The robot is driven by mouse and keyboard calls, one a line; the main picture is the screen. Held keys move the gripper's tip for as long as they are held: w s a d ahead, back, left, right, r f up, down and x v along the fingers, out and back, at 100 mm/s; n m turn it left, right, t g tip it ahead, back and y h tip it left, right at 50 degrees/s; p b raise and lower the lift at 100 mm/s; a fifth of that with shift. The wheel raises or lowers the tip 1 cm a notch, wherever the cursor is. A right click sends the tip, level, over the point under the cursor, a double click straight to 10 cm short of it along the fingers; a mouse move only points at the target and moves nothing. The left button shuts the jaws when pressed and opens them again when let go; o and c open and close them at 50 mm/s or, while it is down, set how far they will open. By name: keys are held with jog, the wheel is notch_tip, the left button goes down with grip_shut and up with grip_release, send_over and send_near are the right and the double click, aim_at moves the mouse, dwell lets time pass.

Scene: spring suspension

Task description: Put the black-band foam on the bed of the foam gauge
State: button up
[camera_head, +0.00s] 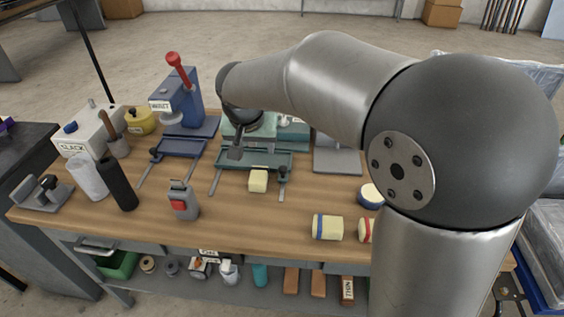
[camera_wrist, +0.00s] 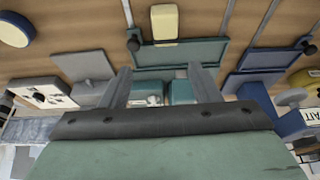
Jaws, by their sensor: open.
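A blue-band foam (camera_head: 327,227) and a red-band foam (camera_head: 365,231) lie at the front right. I cannot tell which fixture is the foam gauge; no label naming it is readable. My gripper (camera_head: 236,152) is over the teal fixture, behind the cream block. In the wrist view my gripper (camera_wrist: 161,82) has its fingers apart with nothing held between them.
A blue press (camera_head: 182,100) with a red knob stands left of the teal fixture. A grey plate fixture (camera_head: 337,160) is to its right. A grey-red bottle (camera_head: 184,201), a black cylinder (camera_head: 117,184) and a white cylinder (camera_head: 88,177) stand at left. The front middle is clear.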

aim_at(259, 171)
jog(key=x, duration=0.5)
jog(key=p+x, duration=0.1)
jog(key=x, duration=1.1)
jog(key=shift+w+a+f, duration=0.1)
jog(key=shift+w+a, duration=0.3)
jog(key=shift+w, duration=0.05)
jog(key=c, duration=0.8)
